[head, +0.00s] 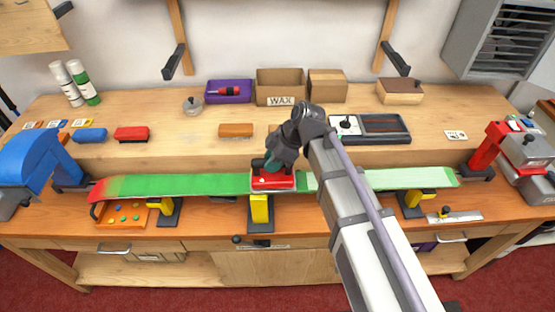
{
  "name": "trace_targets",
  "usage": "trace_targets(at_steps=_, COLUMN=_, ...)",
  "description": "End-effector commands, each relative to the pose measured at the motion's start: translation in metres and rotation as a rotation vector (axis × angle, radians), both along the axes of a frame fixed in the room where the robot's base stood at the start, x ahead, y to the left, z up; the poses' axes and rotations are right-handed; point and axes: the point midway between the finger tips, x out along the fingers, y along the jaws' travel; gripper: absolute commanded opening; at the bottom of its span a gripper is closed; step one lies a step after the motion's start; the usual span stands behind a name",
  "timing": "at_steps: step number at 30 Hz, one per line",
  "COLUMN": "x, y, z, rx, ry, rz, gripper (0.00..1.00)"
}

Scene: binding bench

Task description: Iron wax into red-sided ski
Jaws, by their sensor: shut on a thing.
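The ski (185,184) lies lengthwise across the bench, its face green with a red left tip and a thin pale edge. The green looks paler and streaky right of the iron. The red iron (273,181) sits at the middle of the ski, its sole apparently on the face. My gripper (272,164) is above the iron and shut on its dark handle. My arm hides part of the ski right of the iron.
Yellow-topped supports (260,210) hold the ski from below. A blue clamp (42,158) stands at the left end, a red clamp (490,145) at the right. A WAX box (280,90), a purple bin (228,91) and a red brush (132,134) sit behind.

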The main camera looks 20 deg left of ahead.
Motion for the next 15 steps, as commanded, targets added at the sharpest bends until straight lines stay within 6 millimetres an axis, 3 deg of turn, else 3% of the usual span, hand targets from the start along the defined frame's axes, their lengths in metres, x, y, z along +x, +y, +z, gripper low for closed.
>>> trace_targets(at_steps=15, x=-0.011, y=0.033, z=-0.003, rx=0.000, ry=0.000, rz=0.001, gripper=0.03)
